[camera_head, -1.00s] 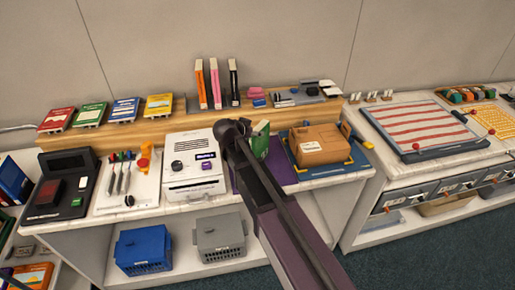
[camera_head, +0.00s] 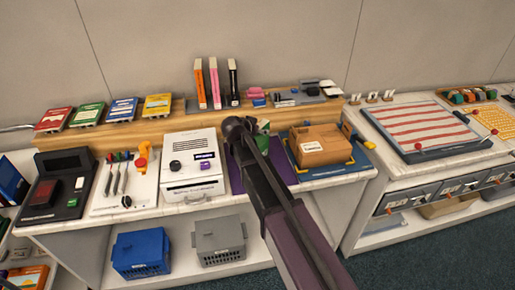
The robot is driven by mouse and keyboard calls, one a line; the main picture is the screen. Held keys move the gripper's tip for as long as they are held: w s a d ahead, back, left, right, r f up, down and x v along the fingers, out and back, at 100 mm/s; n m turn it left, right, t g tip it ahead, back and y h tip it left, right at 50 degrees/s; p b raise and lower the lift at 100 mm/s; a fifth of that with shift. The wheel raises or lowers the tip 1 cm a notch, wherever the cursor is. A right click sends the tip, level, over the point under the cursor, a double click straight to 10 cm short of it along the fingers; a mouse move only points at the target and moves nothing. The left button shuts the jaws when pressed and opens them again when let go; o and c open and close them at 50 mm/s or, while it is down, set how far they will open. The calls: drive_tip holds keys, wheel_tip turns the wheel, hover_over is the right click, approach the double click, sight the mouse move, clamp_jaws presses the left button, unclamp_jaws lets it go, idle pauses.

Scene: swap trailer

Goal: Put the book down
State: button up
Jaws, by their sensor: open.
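A green book (camera_head: 263,142) shows only in small part behind my arm, over the purple mat (camera_head: 282,172) on the counter. Whether it lies flat or leans cannot be told. The dark end of my arm with my gripper (camera_head: 240,130) is right beside it, between the white machine and the cardboard box. My gripper is open; its fingertips are mostly hidden by the arm, so I cannot see whether they still touch the book.
The white machine (camera_head: 193,160) stands close on the left. A cardboard box (camera_head: 318,143) on a blue tray (camera_head: 358,160) stands close on the right. Behind, a wooden ledge (camera_head: 160,128) holds flat books and three upright books (camera_head: 214,83). Blue and grey baskets (camera_head: 141,252) sit below.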

idle(0.4)
clamp_jaws()
drive_tip(key=shift+r, duration=0.15)
drive_tip(key=shift+r+p, duration=1.75)
drive_tip(key=shift+p, duration=0.15)
drive_tip(key=s+d+r+p, duration=0.1)
drive_tip(key=s+d, duration=0.3)
drive_tip(key=s, duration=1.1)
drive_tip(key=shift+s+d+r, duration=0.15)
drive_tip(key=shift+s+d, duration=0.05)
